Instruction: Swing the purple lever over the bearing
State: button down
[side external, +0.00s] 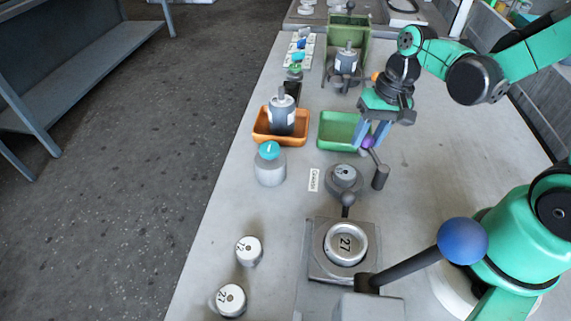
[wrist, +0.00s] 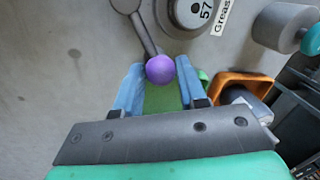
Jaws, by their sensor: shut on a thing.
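The purple lever's ball knob (side external: 368,142) sits between the blue fingertips of my gripper (side external: 366,135); in the wrist view the knob (wrist: 160,69) is at the fingertips (wrist: 158,80). My gripper is shut on it. The lever's grey rod slants from the knob to a short grey post (side external: 380,178). A round grey piece with a light top (side external: 344,177) stands left of the post; in the wrist view this piece (wrist: 193,12) reads 57. A ring marked 27 (side external: 346,243) sits in a grey block nearer the camera. I cannot tell which of the two is the bearing.
An orange tray (side external: 262,138) holds a grey motor-like part (side external: 282,114). A green tray (side external: 328,142) lies beside my gripper. A teal-topped pot (side external: 270,166), a Grease label (side external: 314,180) and two white-topped cans (side external: 249,251) stand left. A blue-knobbed lever (side external: 463,240) rises at front right.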

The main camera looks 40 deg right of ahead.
jog(key=n, duration=0.1)
jog(key=a+n, duration=0.1)
jog(key=n, duration=0.1)
jog(key=shift+w+a+g, duration=0.15)
jog(key=shift+a+g, duration=0.1)
jog(key=shift+g, duration=0.05)
jog(key=a+n, duration=0.1)
jog(key=n, duration=0.1)
jog(key=shift+a+n, duration=0.2)
jog(key=shift+n, duration=0.1)
jog(key=n, duration=0.1)
jog(key=a+n+g, duration=0.1)
jog(key=n, duration=0.1)
jog(key=shift+s+a, duration=0.3)
jog(key=shift+s, duration=0.05)
jog(key=shift+s+a+n+g, duration=0.15)
jog(key=shift+s+a+n, duration=0.15)
jog(key=shift+n, duration=0.55)
jog(key=shift+s+a+n+g, duration=0.15)
jog(key=shift+a+n, duration=0.1)
jog(key=shift+n, duration=0.6)
jog(key=shift+a, duration=0.1)
jog(key=c, duration=0.5)
grip_release()
jog(key=shift+c, duration=0.2)
jog(key=shift+v, duration=2.8)
